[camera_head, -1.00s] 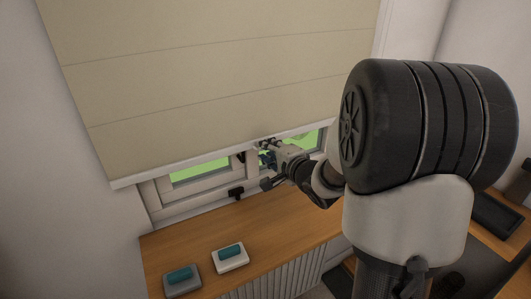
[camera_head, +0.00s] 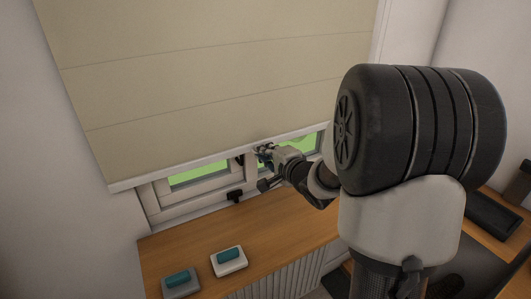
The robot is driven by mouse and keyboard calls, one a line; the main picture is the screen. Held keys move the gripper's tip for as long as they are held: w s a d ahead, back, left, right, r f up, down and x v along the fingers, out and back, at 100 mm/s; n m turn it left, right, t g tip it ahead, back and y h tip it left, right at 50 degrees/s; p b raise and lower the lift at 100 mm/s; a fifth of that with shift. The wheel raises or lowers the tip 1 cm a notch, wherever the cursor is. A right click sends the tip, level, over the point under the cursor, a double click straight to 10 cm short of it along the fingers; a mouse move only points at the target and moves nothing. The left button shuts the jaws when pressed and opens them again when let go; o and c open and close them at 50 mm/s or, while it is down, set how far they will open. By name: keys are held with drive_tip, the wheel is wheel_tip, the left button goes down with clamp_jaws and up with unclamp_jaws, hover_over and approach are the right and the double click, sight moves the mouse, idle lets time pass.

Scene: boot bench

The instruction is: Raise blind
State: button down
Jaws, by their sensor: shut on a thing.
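The beige roller or roman blind (camera_head: 200,75) hangs over the window, with a pale rail (camera_head: 180,170) along its bottom edge. It is mostly lowered; a strip of window with green beyond shows below it. My gripper (camera_head: 263,150) is at the blind's bottom rail, a little right of its middle. The jaws are shut on the rail; the exact hold is small and partly hidden by the gripper itself. My arm covers the right end of the rail.
Below the window is a wooden bench top (camera_head: 200,240). On it lie a grey block (camera_head: 181,290) and a white block (camera_head: 229,266), each with a teal piece on top. A black window handle (camera_head: 235,195) sticks out of the frame below the blind.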

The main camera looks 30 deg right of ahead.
idle(0.5)
wheel_tip(320, 180, up, 28)
drive_tip(key=p, duration=2.8)
drive_tip(key=shift+f, duration=0.2)
drive_tip(key=c, duration=1.8)
unclamp_jaws()
drive_tip(key=shift+s, duration=0.1)
drive_tip(key=v, duration=1.2)
drive_tip(key=shift+a, duration=0.1)
